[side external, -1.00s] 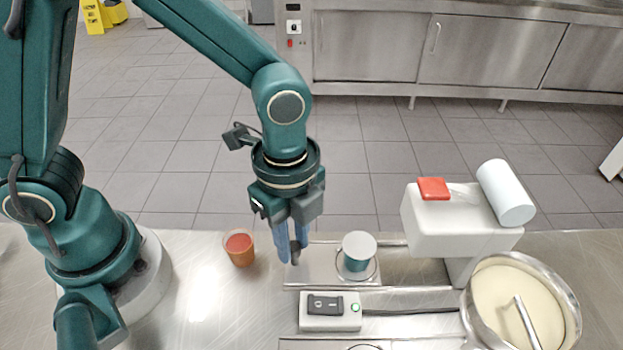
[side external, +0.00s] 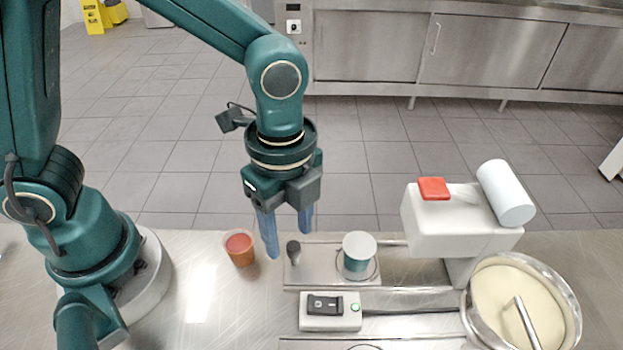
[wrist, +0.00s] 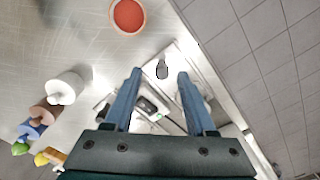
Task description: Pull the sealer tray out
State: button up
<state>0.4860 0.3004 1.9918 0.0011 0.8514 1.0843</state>
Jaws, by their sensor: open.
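The sealer tray (side external: 316,277) is a flat metal plate on the counter, lying left of the white sealer head (side external: 455,222) and clear of it. Its dark knob (side external: 293,250) stands upright at the left end. A cup (side external: 357,260) with a white top and teal side sits in the tray's ring. My gripper (side external: 288,245) is open and empty, pointing down, with its blue fingers spread above the knob and apart from it. In the wrist view, the knob (wrist: 162,70) shows between the fingertips.
A cup of orange-red stuff (side external: 240,250) stands close left of the tray. A switch box (side external: 330,312) is in front. A steel pot of cream (side external: 500,290) is at the right. In the wrist view, several coloured items lie at the left, including a white one (wrist: 67,88).

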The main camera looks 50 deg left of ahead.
jog(key=shift+r, duration=1.35)
jog(key=a+r+n+t, duration=0.3)
jog(key=a+r+n, duration=0.2)
jog(key=a+r, duration=0.15)
jog(key=s+a+n+t, duration=0.2)
jog(key=s+a+n, duration=0.2)
jog(key=n, duration=0.9)
jog(key=shift+s+a+r+t, duration=0.2)
jog(key=shift+a+t, duration=0.1)
jog(key=shift+a, duration=0.05)
